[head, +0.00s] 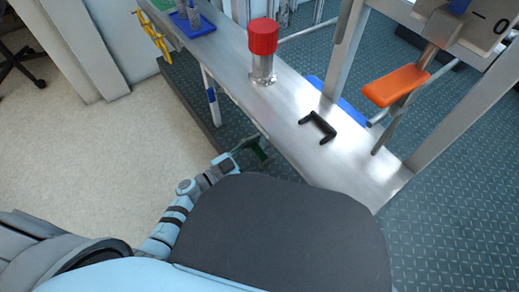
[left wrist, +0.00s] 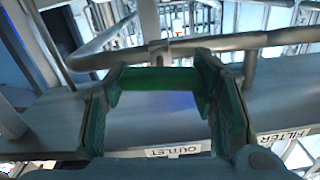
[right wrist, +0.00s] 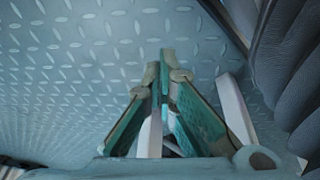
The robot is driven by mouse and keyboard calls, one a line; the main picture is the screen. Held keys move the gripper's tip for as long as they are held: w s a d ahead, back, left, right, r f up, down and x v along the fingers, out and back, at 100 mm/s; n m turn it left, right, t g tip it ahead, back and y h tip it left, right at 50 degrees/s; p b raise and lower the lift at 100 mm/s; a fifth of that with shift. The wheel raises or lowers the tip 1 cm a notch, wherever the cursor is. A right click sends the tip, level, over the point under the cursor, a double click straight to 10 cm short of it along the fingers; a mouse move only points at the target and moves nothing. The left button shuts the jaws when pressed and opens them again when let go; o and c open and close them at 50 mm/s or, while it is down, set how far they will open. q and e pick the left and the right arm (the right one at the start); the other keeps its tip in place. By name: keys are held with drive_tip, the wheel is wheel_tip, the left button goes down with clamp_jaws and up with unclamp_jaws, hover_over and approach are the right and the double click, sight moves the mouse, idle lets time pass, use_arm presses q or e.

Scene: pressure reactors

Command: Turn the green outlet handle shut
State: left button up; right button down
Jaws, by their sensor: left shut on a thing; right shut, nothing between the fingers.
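The green outlet handle (left wrist: 158,79) shows in the left wrist view as a short green bar lying across between the fingertips of my left gripper (left wrist: 160,88). The gripper is shut on it, with one teal finger at each end. An OUTLET label (left wrist: 176,150) is on the metal plate below. In the head view my left gripper (head: 256,150) is low beside the front edge of the metal bench, partly hidden by my own body. My right gripper (right wrist: 162,72) is shut and empty above the patterned floor in the right wrist view, and is not visible in the head view.
The metal bench (head: 225,62) carries a red-capped cylinder (head: 263,37) and a black bracket (head: 318,127). A metal pipe (left wrist: 225,42) runs just beyond the green handle. Open floor (head: 90,150) lies left.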

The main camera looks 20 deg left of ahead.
use_arm(q)
drive_tip(key=shift+m, duration=1.3)
drive_tip(key=m, duration=0.2)
drive_tip(key=shift+s+d+m+p, duration=0.1)
drive_tip(key=shift+m+p, duration=0.2)
drive_tip(key=m, duration=0.2)
drive_tip(key=shift+f+m, duration=0.15)
drive_tip(key=shift+m, duration=0.25)
drive_tip(key=m, duration=0.3)
drive_tip(key=shift+f+m+b, duration=0.1)
drive_tip(key=shift+m+b, duration=0.2)
drive_tip(key=shift+b, duration=0.05)
drive_tip(key=shift+m, duration=0.4)
drive_tip(key=shift+s+f+m+b, duration=0.1)
drive_tip(key=shift+m+b, duration=0.4)
drive_tip(key=shift+m, duration=1.4)
use_arm(e)
drive_tip(key=shift+w+a+r, duration=0.15)
drive_tip(key=shift+w+r, duration=0.05)
drive_tip(key=shift+r, duration=0.85)
use_arm(q)
drive_tip(key=o, duration=1.2)
drive_tip(key=shift+c, duration=0.2)
